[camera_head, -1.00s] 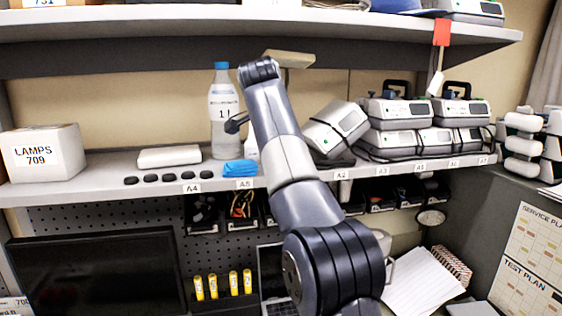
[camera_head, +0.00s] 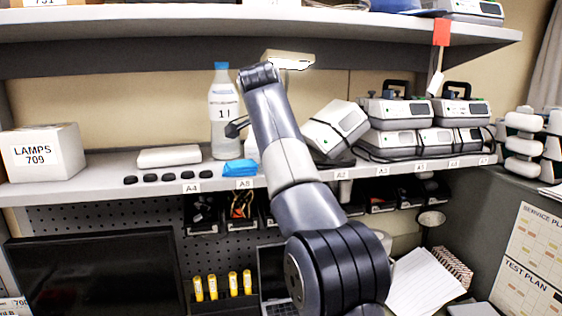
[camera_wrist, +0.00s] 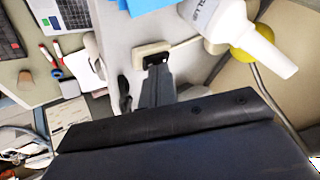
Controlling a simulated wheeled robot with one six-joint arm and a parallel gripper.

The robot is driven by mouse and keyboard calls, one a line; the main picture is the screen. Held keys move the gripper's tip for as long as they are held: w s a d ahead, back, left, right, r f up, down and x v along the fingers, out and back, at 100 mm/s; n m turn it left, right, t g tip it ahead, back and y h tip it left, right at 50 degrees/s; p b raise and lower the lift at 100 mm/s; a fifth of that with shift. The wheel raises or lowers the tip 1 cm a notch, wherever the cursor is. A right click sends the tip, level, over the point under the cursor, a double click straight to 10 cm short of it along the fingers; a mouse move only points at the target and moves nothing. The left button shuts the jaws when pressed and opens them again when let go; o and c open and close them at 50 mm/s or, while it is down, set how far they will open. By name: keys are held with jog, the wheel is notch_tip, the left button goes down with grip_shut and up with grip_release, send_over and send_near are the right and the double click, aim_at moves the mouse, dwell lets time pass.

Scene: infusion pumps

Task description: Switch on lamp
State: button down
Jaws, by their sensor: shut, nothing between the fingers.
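The lamp's beige head (camera_head: 290,58) shows behind the top of my arm, under the upper shelf. Its lower edge is bright white. In the wrist view a small cream block (camera_wrist: 138,52), which looks like the lamp's base, lies at my fingertips, with a thin arm or cord running right from it. My gripper (camera_wrist: 155,62) is shut and empty, its tips at or touching this block; contact cannot be told for sure. In the head view my gripper is mostly hidden by my arm. A switch itself is not clearly visible.
A water bottle (camera_head: 223,112) stands close left of my arm, with a blue cloth (camera_head: 240,168) in front. Tilted and upright pumps (camera_head: 400,112) fill the shelf on the right. A white box (camera_head: 42,152) and a white block (camera_head: 169,156) stand left. The upper shelf (camera_head: 150,28) overhangs.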

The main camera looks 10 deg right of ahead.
jog(key=shift+r, duration=0.1)
dwell(0.3)
jog(key=shift+w+r+p, duration=0.1)
jog(key=shift+r+p, duration=0.55)
jog(key=shift+p, duration=0.45)
